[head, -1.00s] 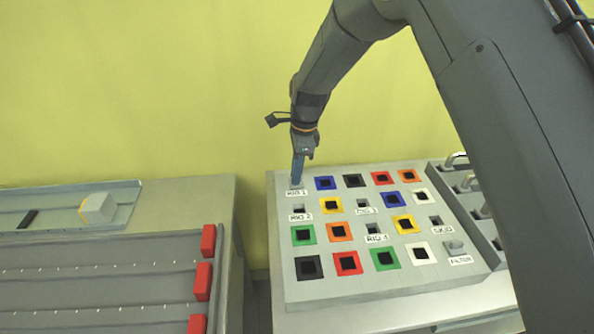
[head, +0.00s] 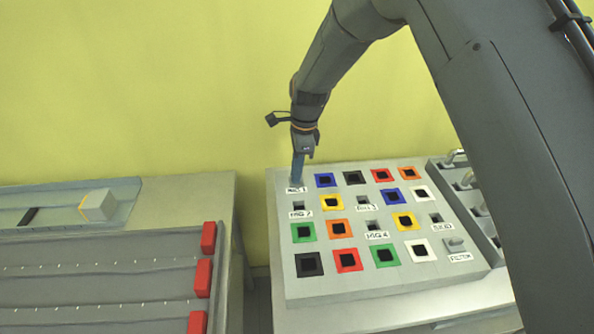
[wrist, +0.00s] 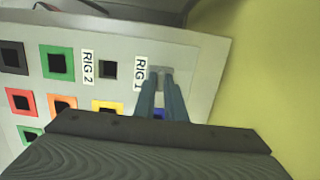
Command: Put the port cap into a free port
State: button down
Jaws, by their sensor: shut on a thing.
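My gripper (head: 297,178) points down at the far left corner of the grey port panel (head: 430,277), over the port labelled RIG 1. In the wrist view its two blue-grey fingers (wrist: 166,88) are shut on a small grey port cap (wrist: 159,71). The cap is at the RIG 1 port, mostly hidden by the fingers; I cannot tell how deep it sits. The RIG 2 port (wrist: 108,68) shows a dark, empty opening. Another grey piece (head: 454,244) stands in the port at the panel's right front.
Several coloured square-framed sockets, such as the blue one (head: 325,181), fill the panel. A rack with metal handles (head: 464,184) stands to its right. A left bench holds a tray with a pale block (head: 97,206) and red-ended rails (head: 203,278). The yellow wall is close behind.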

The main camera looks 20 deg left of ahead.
jog(key=shift+f, duration=0.1)
jog(key=c, duration=1.7)
grip_release()
jog(key=shift+c, duration=0.2)
jog(key=r, duration=0.2)
jog(key=r+b, duration=0.1)
jog(key=r, duration=0.2)
jog(key=r+b, duration=0.1)
jog(key=r, duration=0.1)
jog(key=shift+w+d+r, duration=0.25)
jog(key=shift+d+r, duration=0.1)
jog(key=shift+d, duration=0.05)
notch_tip(320, 180, up, 8)
jog(key=p, duration=0.5)
